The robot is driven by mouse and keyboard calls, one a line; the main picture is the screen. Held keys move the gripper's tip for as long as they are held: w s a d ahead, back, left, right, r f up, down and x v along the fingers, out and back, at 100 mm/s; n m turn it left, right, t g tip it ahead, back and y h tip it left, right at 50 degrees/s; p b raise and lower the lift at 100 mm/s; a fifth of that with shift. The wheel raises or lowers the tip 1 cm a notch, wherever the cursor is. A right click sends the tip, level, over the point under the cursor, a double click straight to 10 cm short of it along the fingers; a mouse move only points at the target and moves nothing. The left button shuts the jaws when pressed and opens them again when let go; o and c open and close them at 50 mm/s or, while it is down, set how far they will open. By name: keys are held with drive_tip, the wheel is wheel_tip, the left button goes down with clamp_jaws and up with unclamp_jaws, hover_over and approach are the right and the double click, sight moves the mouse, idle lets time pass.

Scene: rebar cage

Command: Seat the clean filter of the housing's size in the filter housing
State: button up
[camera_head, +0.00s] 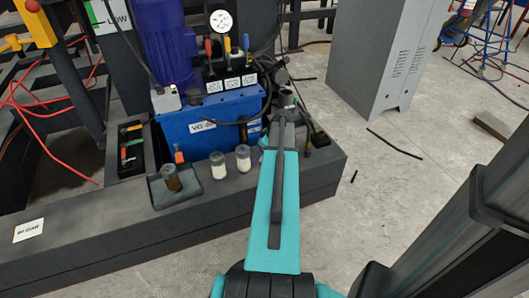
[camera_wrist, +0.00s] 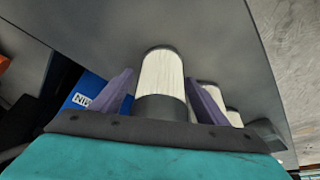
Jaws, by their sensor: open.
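In the wrist view my gripper (camera_wrist: 159,78) has its two purple fingers apart, one on each side of a white pleated filter (camera_wrist: 163,68) with dark ends. I cannot tell whether either finger touches it. Two more white filters, a middle one (camera_wrist: 210,92) and a farther one (camera_wrist: 234,118), stand beyond the right finger. In the head view two white filters, (camera_head: 218,166) and (camera_head: 243,158), stand on the dark ledge. A brown, dirty-looking filter (camera_head: 171,178) stands on a grey tray (camera_head: 185,193). My arm hides my gripper and the filter between its fingers there. I cannot clearly make out the filter housing.
The blue hydraulic tank (camera_head: 212,122) stands behind the filters, with a gauge (camera_head: 221,21), hoses and levers above it. A black tool tray (camera_head: 131,148) is at left. A grey cabinet (camera_head: 385,50) stands at the back right. The ledge's front left is mostly clear.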

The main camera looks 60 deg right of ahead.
drive_tip(key=c, duration=1.3)
drive_tip(key=shift+r, duration=0.1)
drive_tip(key=shift+r, duration=0.4)
wheel_tip(320, 180, up, 3)
drive_tip(key=shift+r+p, duration=0.15)
drive_tip(key=shift+p, duration=0.85)
drive_tip(key=s+p, duration=0.1)
drive_tip(key=s, duration=0.9)
drive_tip(key=s+p, duration=0.1)
drive_tip(key=s, duration=0.4)
drive_tip(key=shift+s+r+p, duration=0.35)
drive_tip(key=shift+s+r, duration=0.05)
drive_tip(key=shift+s, duration=0.15)
drive_tip(key=shift+s, duration=0.1)
